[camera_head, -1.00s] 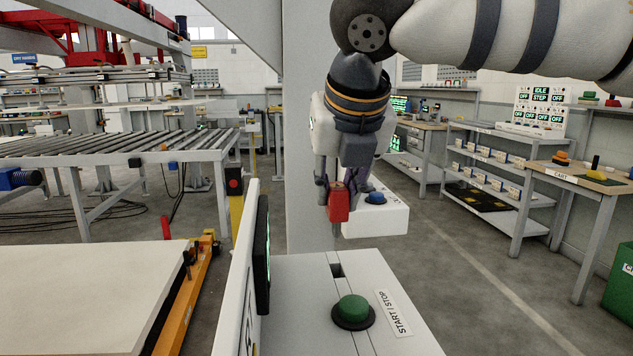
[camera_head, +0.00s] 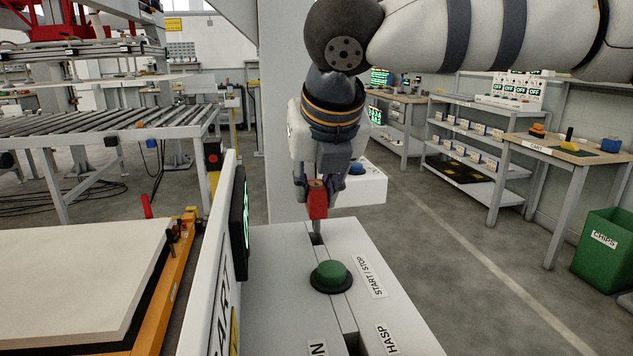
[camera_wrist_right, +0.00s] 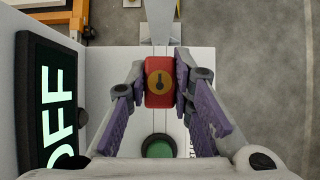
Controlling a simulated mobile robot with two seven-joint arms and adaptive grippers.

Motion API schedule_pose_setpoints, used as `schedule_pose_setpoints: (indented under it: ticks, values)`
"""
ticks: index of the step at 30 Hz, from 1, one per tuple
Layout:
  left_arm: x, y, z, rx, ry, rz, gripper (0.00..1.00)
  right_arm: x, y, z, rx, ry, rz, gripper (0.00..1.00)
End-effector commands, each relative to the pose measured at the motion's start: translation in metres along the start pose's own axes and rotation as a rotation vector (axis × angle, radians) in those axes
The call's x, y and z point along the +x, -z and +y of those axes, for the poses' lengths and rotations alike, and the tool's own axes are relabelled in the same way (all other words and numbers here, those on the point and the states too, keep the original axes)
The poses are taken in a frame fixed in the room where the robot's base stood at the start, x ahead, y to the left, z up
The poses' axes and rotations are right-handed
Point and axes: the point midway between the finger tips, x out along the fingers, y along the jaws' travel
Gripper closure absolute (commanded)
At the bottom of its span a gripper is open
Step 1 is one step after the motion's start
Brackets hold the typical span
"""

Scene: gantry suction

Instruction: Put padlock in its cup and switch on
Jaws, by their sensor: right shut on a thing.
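The red padlock (camera_head: 317,200) is in my right gripper (camera_head: 316,188), just above the far end of the white control panel. In the right wrist view the padlock (camera_wrist_right: 160,83) shows a yellow disc with a dark keyhole mark, and both fingers press its sides. A grey metal part (camera_head: 316,227) hangs below the padlock, near a dark slot in the panel top; I cannot tell whether they touch. A green START / STOP button (camera_head: 331,274) stands nearer on the panel. The screen (camera_wrist_right: 52,100) in the wrist view reads OFF. I cannot make out the cup. My left gripper is out of view.
The panel (camera_head: 275,262) has an upright wall with a dark screen (camera_head: 238,222) at its left. A HASP label (camera_head: 387,340) and another opening lie at its near end. A white box with a blue button (camera_head: 357,168) is behind the gripper. Open floor lies right.

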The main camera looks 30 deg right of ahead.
Motion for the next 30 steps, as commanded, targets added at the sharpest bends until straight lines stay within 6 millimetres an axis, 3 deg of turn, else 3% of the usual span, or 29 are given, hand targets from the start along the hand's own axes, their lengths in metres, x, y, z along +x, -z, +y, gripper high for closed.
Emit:
schedule_pose_setpoints:
  ticks: [30]
  values:
    - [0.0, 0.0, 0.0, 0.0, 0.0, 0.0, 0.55, 0.034, 0.022, 0.0, 0.0, 0.0, 0.0, 1.0]
